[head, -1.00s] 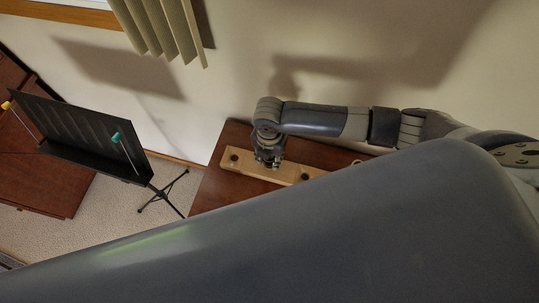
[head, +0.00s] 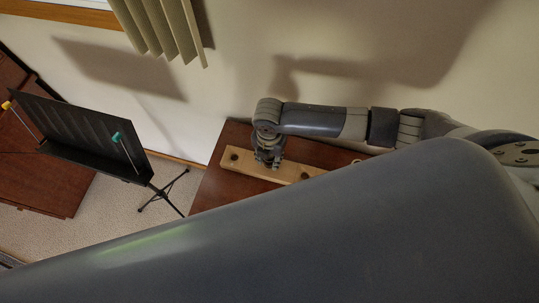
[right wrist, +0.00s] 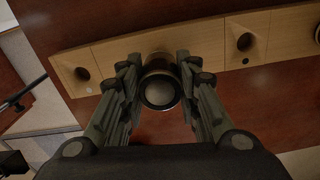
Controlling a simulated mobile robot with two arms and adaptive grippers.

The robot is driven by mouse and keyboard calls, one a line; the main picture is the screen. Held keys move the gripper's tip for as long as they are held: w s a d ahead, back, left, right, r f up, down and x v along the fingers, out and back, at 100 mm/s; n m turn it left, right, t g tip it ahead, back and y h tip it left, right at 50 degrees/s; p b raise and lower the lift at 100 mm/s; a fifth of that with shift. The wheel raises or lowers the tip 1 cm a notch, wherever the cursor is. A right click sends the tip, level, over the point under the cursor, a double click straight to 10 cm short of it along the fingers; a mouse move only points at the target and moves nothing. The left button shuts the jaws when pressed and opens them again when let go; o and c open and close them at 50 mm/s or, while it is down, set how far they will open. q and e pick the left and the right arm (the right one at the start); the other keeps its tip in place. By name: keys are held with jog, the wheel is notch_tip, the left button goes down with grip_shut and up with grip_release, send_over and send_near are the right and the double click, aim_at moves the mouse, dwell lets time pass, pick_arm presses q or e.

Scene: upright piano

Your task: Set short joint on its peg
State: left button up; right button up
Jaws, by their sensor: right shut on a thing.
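My right gripper (head: 268,164) is over a long light wooden board (head: 301,177) on a brown wooden top. In the right wrist view, the right gripper (right wrist: 160,88) is shut on the short joint (right wrist: 160,92), a dark cylinder with a pale round end facing the camera. The joint overlaps the board (right wrist: 200,43) between two dark round spots, one to its left (right wrist: 82,73) and one to its right (right wrist: 245,42). I cannot tell whether the joint touches the board, and no peg under it shows. My left gripper is not in view.
A black music stand (head: 82,135) with a yellow and a teal thing on it stands left of the brown top (head: 216,190). The wall (head: 330,80) is close behind my right arm. A pale ring-shaped thing (right wrist: 302,19) lies at the board's right end.

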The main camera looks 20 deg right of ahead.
jog(key=shift+f+b, duration=0.35)
jog(key=shift+f, duration=0.35)
jog(key=shift+p, duration=0.7)
dwell(1.4)
jog(key=shift+f, duration=0.5)
dwell(0.5)
jog(key=o, duration=1.1)
jog(key=shift+o, duration=0.2)
notch_tip(320, 180, up, 12)
jog(key=shift+r, duration=0.1)
